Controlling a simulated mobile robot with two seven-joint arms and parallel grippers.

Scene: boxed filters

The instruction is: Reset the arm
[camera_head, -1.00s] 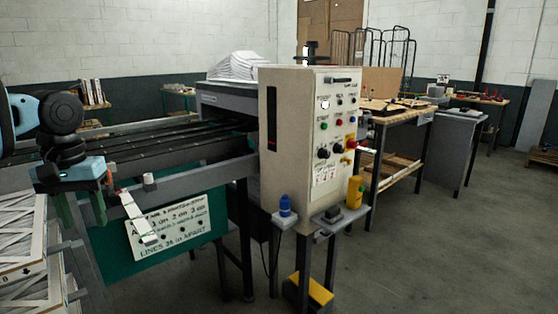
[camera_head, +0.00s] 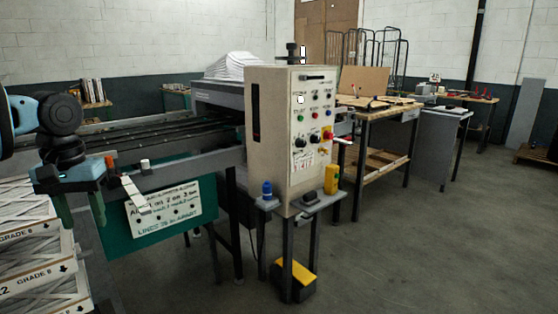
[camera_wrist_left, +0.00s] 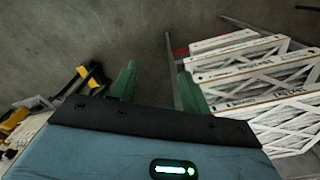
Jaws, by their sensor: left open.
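My left gripper (camera_head: 82,207) is at the left of the head view, pointing down with its green fingers apart and nothing between them. It hangs in front of the conveyor and beside the stacked boxed filters (camera_head: 35,262). In the left wrist view the gripper (camera_wrist_left: 158,88) shows its two green fingers spread over bare floor. The boxed filters (camera_wrist_left: 265,85) lie to the right of the fingers there. My right gripper does not show.
A control cabinet (camera_head: 290,140) with buttons stands in the middle, with a yellow bottle (camera_head: 331,178) and a blue-capped item (camera_head: 267,190) on its shelf. A conveyor (camera_head: 150,140) runs left of it. A workbench (camera_head: 375,110) stands behind.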

